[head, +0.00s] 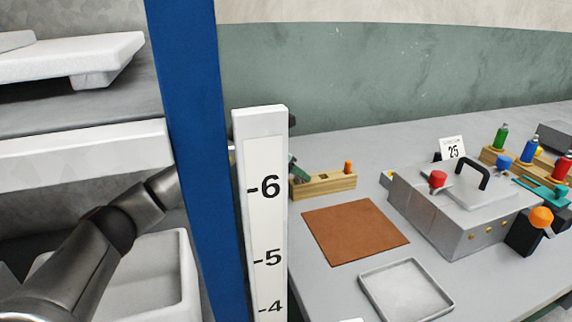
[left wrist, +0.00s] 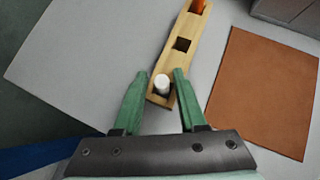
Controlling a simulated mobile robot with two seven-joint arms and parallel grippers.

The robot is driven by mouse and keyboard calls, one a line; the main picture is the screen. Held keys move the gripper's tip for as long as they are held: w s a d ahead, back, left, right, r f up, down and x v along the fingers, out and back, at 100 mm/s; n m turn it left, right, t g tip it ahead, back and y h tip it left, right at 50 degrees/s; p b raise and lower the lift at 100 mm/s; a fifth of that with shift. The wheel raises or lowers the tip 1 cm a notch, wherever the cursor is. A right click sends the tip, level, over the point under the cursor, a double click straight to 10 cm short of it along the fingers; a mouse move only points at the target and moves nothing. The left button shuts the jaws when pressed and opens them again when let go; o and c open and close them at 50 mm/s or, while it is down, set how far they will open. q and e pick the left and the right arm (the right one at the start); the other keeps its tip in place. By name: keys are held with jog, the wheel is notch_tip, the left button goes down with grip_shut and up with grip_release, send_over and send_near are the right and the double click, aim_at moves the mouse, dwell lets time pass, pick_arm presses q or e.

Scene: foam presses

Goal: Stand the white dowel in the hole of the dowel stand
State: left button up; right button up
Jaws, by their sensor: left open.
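The wooden dowel stand (left wrist: 171,64) is a long block in the left wrist view, with an empty square hole in its middle. An orange dowel (left wrist: 198,6) is at its far end. The white dowel (left wrist: 162,85) stands in the hole at its near end, seemingly upright. My left gripper (left wrist: 160,74) is open, its green fingers on either side of the white dowel with gaps. In the head view the dowel stand (head: 335,184) lies on the table beside the green gripper tip (head: 293,168), partly behind the white post; the white dowel cannot be made out there.
A brown mat (head: 355,231) and a grey tray (head: 407,290) lie on the table. A metal press (head: 455,225) stands to the right. A numbered white post (head: 262,215) and blue upright (head: 195,140) stand in front of my left arm.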

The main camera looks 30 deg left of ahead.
pick_arm(q)
jog(key=shift+s+d+f, duration=0.15)
jog(key=shift+s+d, duration=0.15)
jog(key=shift+s, duration=0.05)
jog(key=v, duration=1.2)
jog(key=shift+a+r, duration=0.3)
pick_arm(e)
jog(key=shift+w+a+r, duration=0.15)
jog(key=shift+r, duration=0.2)
jog(key=shift+w+a+r, duration=0.1)
jog(key=shift+r, duration=0.25)
